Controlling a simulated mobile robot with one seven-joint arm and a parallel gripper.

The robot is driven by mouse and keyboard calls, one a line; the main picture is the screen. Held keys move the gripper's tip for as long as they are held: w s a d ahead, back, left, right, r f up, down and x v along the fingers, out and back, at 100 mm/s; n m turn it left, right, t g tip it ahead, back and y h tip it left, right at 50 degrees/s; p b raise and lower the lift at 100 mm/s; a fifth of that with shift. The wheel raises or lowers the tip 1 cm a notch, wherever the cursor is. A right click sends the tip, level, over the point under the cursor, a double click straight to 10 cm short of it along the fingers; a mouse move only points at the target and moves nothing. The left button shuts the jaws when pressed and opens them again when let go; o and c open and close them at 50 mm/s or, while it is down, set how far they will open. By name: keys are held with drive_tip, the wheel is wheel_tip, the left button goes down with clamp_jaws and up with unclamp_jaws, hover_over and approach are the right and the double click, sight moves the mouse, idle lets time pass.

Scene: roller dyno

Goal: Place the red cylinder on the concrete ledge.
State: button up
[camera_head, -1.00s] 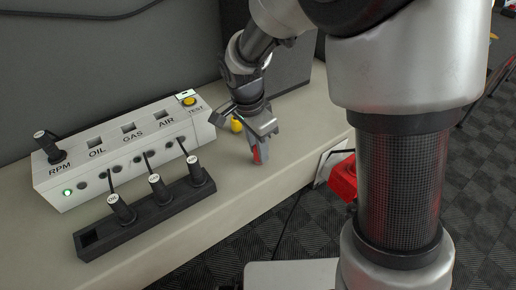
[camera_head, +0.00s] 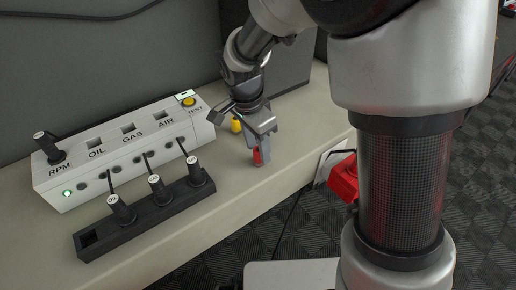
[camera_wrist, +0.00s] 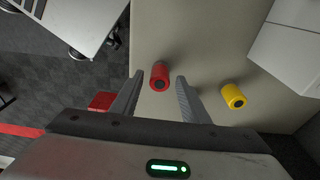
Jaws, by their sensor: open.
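The red cylinder (camera_head: 257,157) appears to stand upright on the pale concrete ledge (camera_head: 225,216), near its right part. In the wrist view the red cylinder (camera_wrist: 160,76) shows its dark-centred top between the two fingertips, with a gap on each side. My gripper (camera_head: 260,147) is open and points down around the cylinder; in the wrist view both of its fingers (camera_wrist: 160,78) are spread apart. In the head view the fingers partly hide the cylinder.
A yellow cylinder (camera_head: 236,125) stands close behind my gripper. A white panel (camera_head: 130,146) with labelled sockets and a black rack (camera_head: 148,217) holding black-handled plugs occupy the left of the ledge. A red object (camera_head: 344,178) sits below the ledge's right edge.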

wheel_tip(320, 180, up, 10)
drive_tip(key=a+r+p, duration=0.1)
drive_tip(key=p, duration=0.1)
drive_tip(key=s+d+r+n+t, duration=0.2)
drive_tip(key=s+d+n, duration=0.3)
drive_tip(key=s, duration=0.3)
drive_tip(key=s+d+r+n+t+y, duration=0.1)
drive_tip(key=s+d+r+n+t, duration=0.1)
drive_tip(key=s+d+r+n, duration=0.3)
drive_tip(key=s+d+n, duration=0.1)
drive_tip(key=s+d, duration=0.2)
drive_tip(key=shift+s+d+r+t+y, duration=0.15)
drive_tip(key=shift+d+r+t+y, duration=0.1)
drive_tip(key=shift+r+t+y, duration=0.05)
drive_tip(key=shift+r, duration=0.1)
